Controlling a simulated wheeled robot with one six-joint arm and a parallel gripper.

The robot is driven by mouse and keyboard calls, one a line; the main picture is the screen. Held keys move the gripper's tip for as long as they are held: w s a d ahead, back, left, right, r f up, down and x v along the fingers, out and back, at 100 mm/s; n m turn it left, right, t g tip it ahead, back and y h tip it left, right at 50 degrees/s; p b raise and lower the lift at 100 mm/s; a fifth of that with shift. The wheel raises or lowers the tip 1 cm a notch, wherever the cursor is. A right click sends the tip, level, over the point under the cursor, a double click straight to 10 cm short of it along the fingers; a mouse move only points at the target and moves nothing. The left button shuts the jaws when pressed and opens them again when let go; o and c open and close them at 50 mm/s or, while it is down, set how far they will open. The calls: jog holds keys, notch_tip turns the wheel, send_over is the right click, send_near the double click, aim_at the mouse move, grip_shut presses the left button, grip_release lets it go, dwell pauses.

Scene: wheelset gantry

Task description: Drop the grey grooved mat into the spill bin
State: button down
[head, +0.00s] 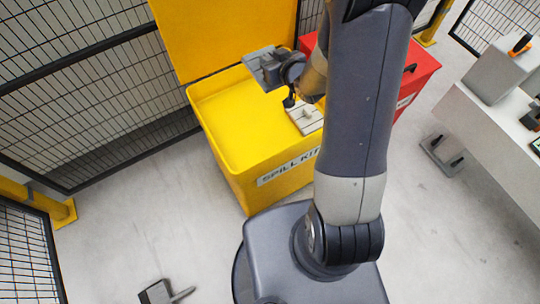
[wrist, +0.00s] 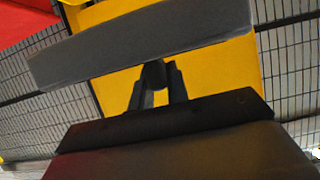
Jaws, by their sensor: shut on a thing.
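The grey mat (head: 260,65) is in my gripper (head: 280,70), held above the far part of the yellow spill bin (head: 232,160). In the wrist view, the mat (wrist: 140,42) is a long grey slab, tilted, across the tips of my gripper (wrist: 156,75), which is shut on it. Its grooves are hard to make out. The bin bears a "SPILL KIT" label, and its yellow lid (head: 225,35) stands open at the back. The near right part of the bin is hidden by my arm.
A pale slab with dark lines (head: 306,115) shows inside the bin at the right. A red box (head: 415,80) stands behind my arm. Mesh fencing (head: 90,100) is at the left, and a light bench (head: 490,130) at the right.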

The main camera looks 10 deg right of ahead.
notch_tip(320, 180, down, 14)
jog(key=d+n+g+y+b, duration=0.1)
jog(key=d+n+y+b, duration=0.1)
jog(key=b, duration=1.3)
jog(key=shift+f+n+y+b, duration=0.25)
jog(key=shift+n+y+b, duration=0.15)
jog(key=shift+y, duration=0.1)
jog(key=c, duration=1.3)
grip_release()
jog(key=p+v, duration=0.3)
jog(key=v, duration=0.7)
jog(key=shift+s+d+r, duration=0.15)
jog(key=shift+s+r, duration=0.1)
jog(key=shift+w, duration=0.1)
